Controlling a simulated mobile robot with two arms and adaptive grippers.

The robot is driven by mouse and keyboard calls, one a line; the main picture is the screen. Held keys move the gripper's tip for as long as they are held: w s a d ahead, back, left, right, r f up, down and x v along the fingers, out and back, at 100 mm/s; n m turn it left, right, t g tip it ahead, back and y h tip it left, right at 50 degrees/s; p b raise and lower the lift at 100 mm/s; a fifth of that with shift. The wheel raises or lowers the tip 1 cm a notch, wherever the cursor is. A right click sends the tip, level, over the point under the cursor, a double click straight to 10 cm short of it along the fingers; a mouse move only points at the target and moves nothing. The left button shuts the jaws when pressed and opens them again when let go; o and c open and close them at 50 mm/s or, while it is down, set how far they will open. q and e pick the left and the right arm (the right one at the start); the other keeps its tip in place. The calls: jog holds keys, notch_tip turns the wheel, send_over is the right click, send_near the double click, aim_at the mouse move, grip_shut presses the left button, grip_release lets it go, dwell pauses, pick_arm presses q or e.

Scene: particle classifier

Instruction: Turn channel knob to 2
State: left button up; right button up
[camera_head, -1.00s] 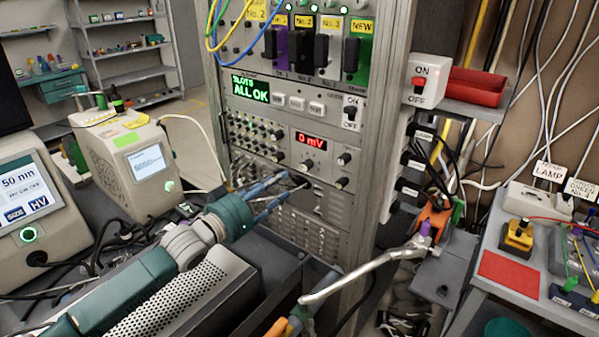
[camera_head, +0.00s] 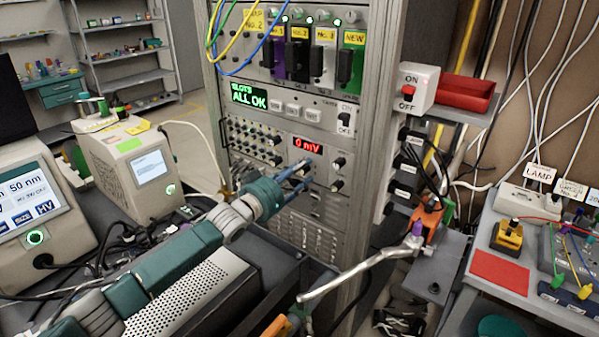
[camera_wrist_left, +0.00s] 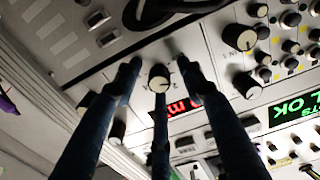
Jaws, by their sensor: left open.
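My left gripper (camera_head: 298,178), with dark blue fingers, reaches the grey rack panel just below the red "0 mV" display (camera_head: 307,145). In the left wrist view its fingers (camera_wrist_left: 160,85) are open and spread around a small round knob with a pale face and a pointer mark (camera_wrist_left: 160,76). The knob lies between the fingertips; I cannot tell whether they touch it. It sits beside the red display, which one finger partly covers. The knob's number marks are too small to read. My right gripper is not seen.
Other knobs (camera_head: 338,163) sit right of the display, and rows of small knobs (camera_head: 250,140) to its left. Above are a green "ALL OK" screen (camera_head: 250,96) and a switch (camera_head: 345,122). A perforated box (camera_head: 185,300) lies below my arm.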

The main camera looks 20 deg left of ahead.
pick_arm(q)
jog(key=c, duration=0.6)
jog(key=shift+r, duration=0.1)
grip_shut()
jog(key=shift+m, duration=0.4)
jog(key=m, duration=0.3)
jog(key=shift+m, duration=0.3)
jog(key=m, duration=0.3)
jog(key=shift+m, duration=0.5)
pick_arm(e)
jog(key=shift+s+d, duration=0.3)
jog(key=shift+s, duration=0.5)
pick_arm(q)
jog(key=shift+m, duration=0.3)
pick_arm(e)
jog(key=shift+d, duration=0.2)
